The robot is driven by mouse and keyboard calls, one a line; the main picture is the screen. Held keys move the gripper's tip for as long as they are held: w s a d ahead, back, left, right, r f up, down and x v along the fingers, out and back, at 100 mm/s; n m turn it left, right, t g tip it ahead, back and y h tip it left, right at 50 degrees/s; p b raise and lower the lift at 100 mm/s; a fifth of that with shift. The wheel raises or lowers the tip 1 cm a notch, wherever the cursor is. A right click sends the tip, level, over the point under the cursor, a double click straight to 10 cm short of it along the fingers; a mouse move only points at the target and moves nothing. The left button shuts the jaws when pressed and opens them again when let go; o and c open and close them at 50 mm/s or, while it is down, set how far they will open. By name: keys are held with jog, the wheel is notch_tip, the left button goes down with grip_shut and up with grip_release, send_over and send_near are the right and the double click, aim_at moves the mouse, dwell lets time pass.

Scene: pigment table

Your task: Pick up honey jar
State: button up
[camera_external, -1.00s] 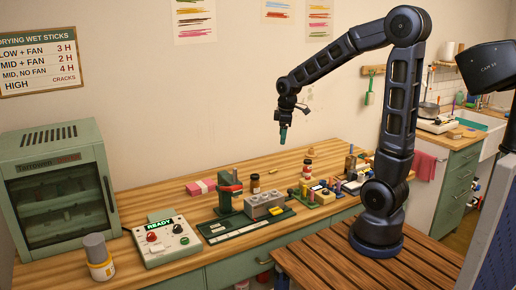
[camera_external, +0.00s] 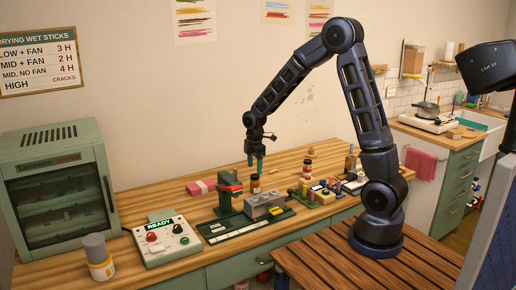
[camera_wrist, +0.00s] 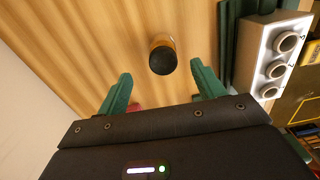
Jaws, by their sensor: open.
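A small amber jar with a black lid, which looks like the honey jar (camera_external: 255,184), stands upright on the wooden table behind the grey block with holes. In the wrist view the jar (camera_wrist: 163,55) is seen from above, its dark lid hiding most of its amber body. My gripper (camera_external: 255,161) points down above the jar, with its green fingers apart and empty. In the wrist view the jar lies just beyond the fingertips (camera_wrist: 160,77), sideways between the two fingers and not touching them.
The grey block with holes (camera_wrist: 275,55) is close on the jar's right in the wrist view. A green press with a red handle (camera_external: 228,195) stands left of the jar. A red-labelled jar (camera_external: 307,170) stands to the right. Table behind the jar is clear.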

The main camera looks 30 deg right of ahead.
aim_at(255, 175)
jog(key=shift+s+a+f, duration=0.1)
jog(key=shift+f, duration=1.8)
jog(key=shift+s+f, duration=0.1)
jog(key=shift+f, duration=1.75)
jog(key=c, duration=1.1)
jog(key=shift+r, duration=0.15)
